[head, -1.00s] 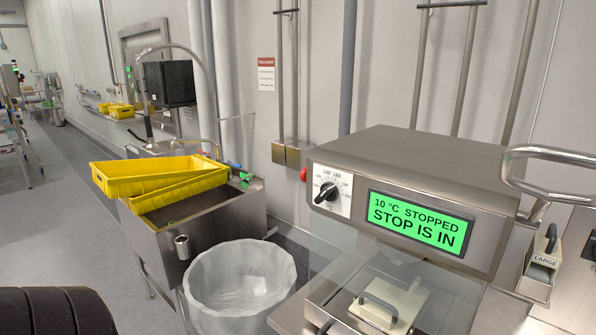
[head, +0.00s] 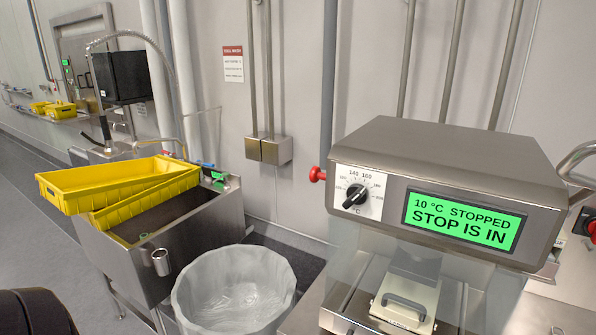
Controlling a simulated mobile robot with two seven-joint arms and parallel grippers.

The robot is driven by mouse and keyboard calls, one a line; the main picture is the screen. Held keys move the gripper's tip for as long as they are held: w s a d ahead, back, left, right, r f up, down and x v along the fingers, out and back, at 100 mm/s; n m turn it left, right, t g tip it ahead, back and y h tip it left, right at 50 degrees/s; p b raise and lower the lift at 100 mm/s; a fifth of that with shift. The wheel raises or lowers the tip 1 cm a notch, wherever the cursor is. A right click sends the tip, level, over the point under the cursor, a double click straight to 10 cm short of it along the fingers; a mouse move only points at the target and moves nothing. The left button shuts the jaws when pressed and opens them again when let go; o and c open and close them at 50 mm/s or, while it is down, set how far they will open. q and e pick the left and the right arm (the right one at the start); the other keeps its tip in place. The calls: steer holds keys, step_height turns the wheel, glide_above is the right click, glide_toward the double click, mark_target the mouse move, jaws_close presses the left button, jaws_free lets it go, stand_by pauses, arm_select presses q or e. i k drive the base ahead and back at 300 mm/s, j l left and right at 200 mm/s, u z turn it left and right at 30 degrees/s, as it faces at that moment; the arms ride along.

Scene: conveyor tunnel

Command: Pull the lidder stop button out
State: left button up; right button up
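The lidder (head: 440,190) is a steel box-shaped machine at the right of the head view. Its green display (head: 464,222) reads "10 °C STOPPED, STOP IS IN". A red stop button (head: 318,174) sticks out sideways from the lidder's left side, near the temperature dial (head: 356,195). Neither of my grippers shows in the head view. A dark rounded shape at the bottom left looks like part of my own arm.
A steel sink (head: 178,250) with stacked yellow crates (head: 120,186) stands at the left. A bin with a clear liner (head: 235,290) stands between sink and lidder. A handled tool (head: 405,300) sits under the lidder's head. Another red knob (head: 591,230) shows at the right edge.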

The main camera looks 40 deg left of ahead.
mark_target(315, 174)
steer(key=k+j, duration=0.1)
steer(key=j, duration=0.3)
steer(key=k+j, duration=0.1)
steer(key=j, duration=0.35)
steer(key=k+j, duration=0.15)
steer(key=j, duration=0.25)
steer(key=k+j, duration=0.1)
steer(key=j, duration=0.35)
steer(key=k+j, duration=0.1)
steer(key=j, duration=0.3)
steer(key=k+j, duration=0.1)
steer(key=j, duration=0.35)
steer(key=z, duration=0.05)
